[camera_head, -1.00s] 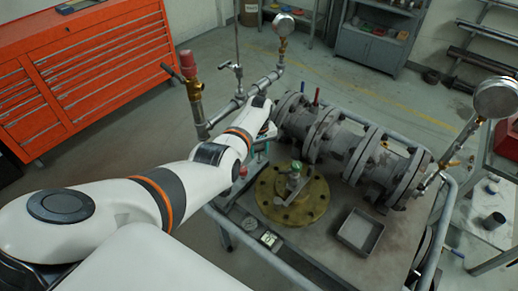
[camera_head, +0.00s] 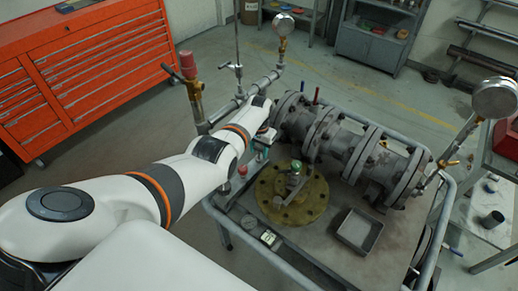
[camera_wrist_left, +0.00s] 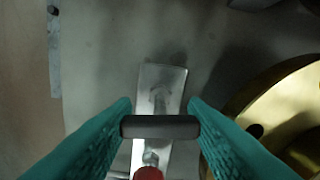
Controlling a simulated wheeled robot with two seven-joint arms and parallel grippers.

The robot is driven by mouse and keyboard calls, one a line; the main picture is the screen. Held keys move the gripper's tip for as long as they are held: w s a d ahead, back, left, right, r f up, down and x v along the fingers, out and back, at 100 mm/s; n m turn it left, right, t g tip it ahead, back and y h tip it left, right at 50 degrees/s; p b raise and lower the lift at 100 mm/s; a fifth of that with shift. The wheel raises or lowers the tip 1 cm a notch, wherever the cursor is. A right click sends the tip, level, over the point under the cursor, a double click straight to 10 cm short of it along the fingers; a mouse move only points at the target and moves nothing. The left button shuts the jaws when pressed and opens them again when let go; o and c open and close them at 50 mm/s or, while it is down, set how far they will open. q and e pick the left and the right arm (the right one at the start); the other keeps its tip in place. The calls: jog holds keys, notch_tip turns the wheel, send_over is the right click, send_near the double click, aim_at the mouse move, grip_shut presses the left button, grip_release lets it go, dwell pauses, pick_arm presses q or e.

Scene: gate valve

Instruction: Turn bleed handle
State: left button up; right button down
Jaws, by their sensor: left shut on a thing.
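The bleed handle (camera_wrist_left: 160,127) is a short dark grey crossbar in the left wrist view. It lies between the two teal fingers of my left gripper (camera_wrist_left: 160,122), which is shut on its ends. Below the bar is a metal stem with a red part (camera_wrist_left: 149,173) at the bottom edge. A pale metal plate (camera_wrist_left: 162,85) lies behind the bar. In the head view my left gripper (camera_head: 263,142) is at the left end of the valve assembly, mostly hidden by my wrist, and the handle cannot be made out. My right gripper is out of view.
A brass flange (camera_head: 292,205) with a green-topped fitting sits on the cart right of my gripper; its edge shows in the wrist view (camera_wrist_left: 265,105). Grey flanged pipework (camera_head: 345,145) lies behind it.

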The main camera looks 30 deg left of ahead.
pick_arm(q)
jog(key=shift+m, duration=1)
jog(key=o, duration=1)
jog(key=shift+r, duration=0.1)
jog(key=shift+r+p, duration=0.3)
jog(key=shift+r, duration=0.1)
notch_tip(320, 180, up, 5)
jog(key=shift+f+p, duration=0.2)
jog(key=shift+p, duration=0.6)
jog(key=shift+r, duration=3.2)
